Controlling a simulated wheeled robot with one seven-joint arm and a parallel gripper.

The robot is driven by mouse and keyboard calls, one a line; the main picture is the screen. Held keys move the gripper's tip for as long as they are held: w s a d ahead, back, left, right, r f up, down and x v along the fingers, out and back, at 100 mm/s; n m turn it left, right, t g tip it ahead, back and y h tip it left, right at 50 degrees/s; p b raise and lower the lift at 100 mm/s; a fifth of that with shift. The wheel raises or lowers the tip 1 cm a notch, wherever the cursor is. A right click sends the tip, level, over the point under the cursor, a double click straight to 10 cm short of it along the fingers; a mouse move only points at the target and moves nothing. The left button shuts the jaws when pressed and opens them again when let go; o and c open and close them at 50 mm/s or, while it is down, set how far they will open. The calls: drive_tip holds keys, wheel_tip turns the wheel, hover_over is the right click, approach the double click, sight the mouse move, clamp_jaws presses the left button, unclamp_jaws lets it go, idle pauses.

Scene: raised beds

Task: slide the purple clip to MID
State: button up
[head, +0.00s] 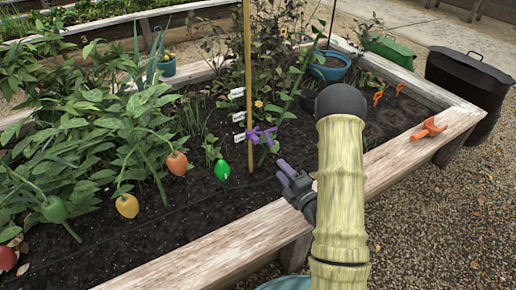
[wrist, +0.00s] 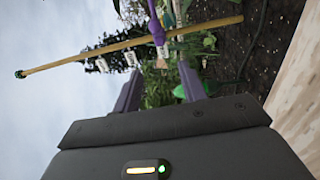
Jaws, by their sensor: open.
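The purple clip (head: 262,135) sits around an upright wooden stake (head: 248,70), level with the lowest of three white labels. The labels are the top one (head: 237,93), the middle one (head: 239,116) and the lowest (head: 239,136); their text is too small to read. My gripper (head: 283,166) is open and empty, below and right of the clip, apart from it. In the wrist view the gripper fingers (wrist: 160,85) point toward the stake (wrist: 90,50), which crosses at a slant. The clip (wrist: 157,28) shows beyond the fingertips.
Pepper plants with an orange pepper (head: 176,163) and a green pepper (head: 222,170) stand left of and near the stake. The bed's wooden edge (head: 225,250) runs below my gripper. An orange hand tool (head: 428,129) lies on the edge at right. A blue pot (head: 329,66) stands behind.

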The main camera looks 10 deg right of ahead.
sight(257, 142)
drive_tip(key=b+x, duration=0.5)
drive_tip(key=x, duration=1)
drive_tip(key=shift+w+a+b, duration=0.2)
drive_tip(key=shift+b, duration=0.15)
clamp_jaws()
